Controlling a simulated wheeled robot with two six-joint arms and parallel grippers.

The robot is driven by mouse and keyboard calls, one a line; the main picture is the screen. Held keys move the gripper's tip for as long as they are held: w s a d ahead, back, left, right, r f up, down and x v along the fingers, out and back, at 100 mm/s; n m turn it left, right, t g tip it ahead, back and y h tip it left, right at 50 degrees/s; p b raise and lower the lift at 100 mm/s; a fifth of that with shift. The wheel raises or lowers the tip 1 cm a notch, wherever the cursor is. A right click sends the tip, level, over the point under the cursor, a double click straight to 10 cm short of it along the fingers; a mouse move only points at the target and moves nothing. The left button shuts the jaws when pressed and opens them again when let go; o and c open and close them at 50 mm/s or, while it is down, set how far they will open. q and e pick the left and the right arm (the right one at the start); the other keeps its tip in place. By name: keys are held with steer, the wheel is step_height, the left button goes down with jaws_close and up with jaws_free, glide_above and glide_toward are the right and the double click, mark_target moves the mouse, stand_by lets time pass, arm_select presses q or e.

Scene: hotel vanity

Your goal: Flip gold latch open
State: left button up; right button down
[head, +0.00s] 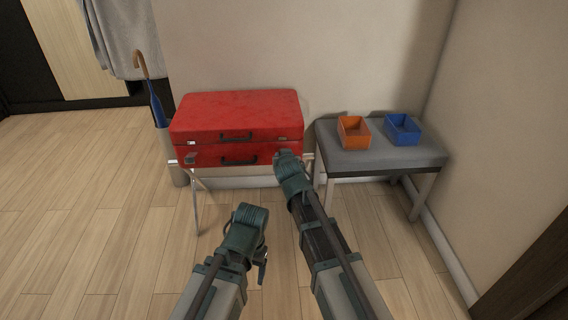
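A closed red suitcase (235,117) lies flat on a folding stand (196,205). Dark handles show on its upper (236,136) and lower (239,161) front parts. A small greyish fitting (190,158) sits at the front left; I cannot tell whether it is a latch. No gold latch can be made out. My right gripper (287,158) is at the suitcase's front right corner and covers part of it. I cannot tell whether it touches, and its fingers are too small to read. My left gripper (250,215) is lower, in front of the stand and clear of the suitcase; its finger opening is unclear.
A grey bench (362,162) to the right holds an orange bin (353,132) and a blue bin (403,129). An umbrella (152,91) stands in a holder left of the suitcase. The wall is close behind. The wooden floor (95,230) at left is clear.

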arm_select(q)
steer(key=shift+f+b, duration=1.25)
steer(key=shift+f, duration=0.5)
arm_select(e)
steer(key=shift+s+f+t, duration=0.15)
steer(key=shift+f+t, duration=0.35)
steer(key=shift+t, duration=0.2)
steer(key=shift+c, duration=2.2)
jaws_free()
steer(key=shift+s, duration=0.1)
